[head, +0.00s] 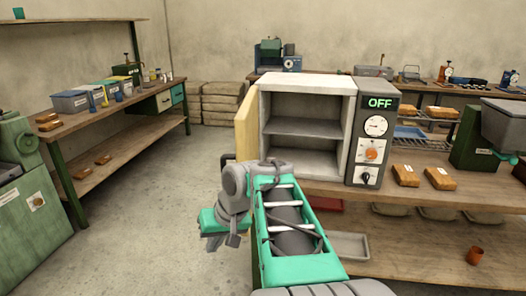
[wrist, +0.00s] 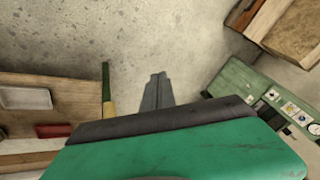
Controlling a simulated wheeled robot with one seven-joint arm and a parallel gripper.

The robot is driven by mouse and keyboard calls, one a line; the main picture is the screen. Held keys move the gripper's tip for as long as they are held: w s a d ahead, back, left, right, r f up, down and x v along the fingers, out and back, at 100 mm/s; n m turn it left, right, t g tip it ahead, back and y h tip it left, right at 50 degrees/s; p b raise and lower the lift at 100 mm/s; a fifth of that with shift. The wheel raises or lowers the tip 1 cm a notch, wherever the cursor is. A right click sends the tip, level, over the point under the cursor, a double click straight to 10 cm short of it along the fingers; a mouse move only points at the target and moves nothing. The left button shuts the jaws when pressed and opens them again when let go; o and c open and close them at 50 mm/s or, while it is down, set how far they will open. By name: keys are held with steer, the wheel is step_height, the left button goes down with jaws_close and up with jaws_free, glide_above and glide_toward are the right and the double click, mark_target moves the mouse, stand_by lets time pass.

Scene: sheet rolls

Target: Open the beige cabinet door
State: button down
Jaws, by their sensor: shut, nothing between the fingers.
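The cabinet (head: 308,84) is a pale box with two empty grey shelf spaces, standing on the wooden bench. Its beige door (head: 246,125) is hinged at the left side and stands wide open, swung out toward me and seen nearly edge-on. My gripper (head: 232,240) is low in front of the bench, below and left of the door's lower end, apart from it. In the wrist view the two grey fingers (wrist: 158,92) are together with nothing between them, over bare floor. My forearm hides the cabinet's lower front left corner.
A control panel (head: 375,126) right of the opening reads OFF. Brown blocks (head: 405,175) lie on the bench beside it. A grey tray (head: 349,245) is on the lower shelf. A side bench (head: 115,120) and a green machine (head: 30,205) stand at left. The floor (head: 160,210) between is clear.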

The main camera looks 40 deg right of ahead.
steer(key=s+d+r+m+t+p, duration=0.15)
steer(key=s+d+r+p, duration=0.3)
steer(key=d+r, duration=0.6)
steer(key=s+d+r+m+t+p, duration=0.15)
steer(key=s+d+r+p, duration=0.3)
steer(key=d+r, duration=0.6)
steer(key=b+x, duration=0.2)
steer(key=x, duration=1.1)
steer(key=shift+w+a+b, duration=0.3)
steer(key=shift+w+a, duration=0.05)
steer(key=shift+w, duration=0.3)
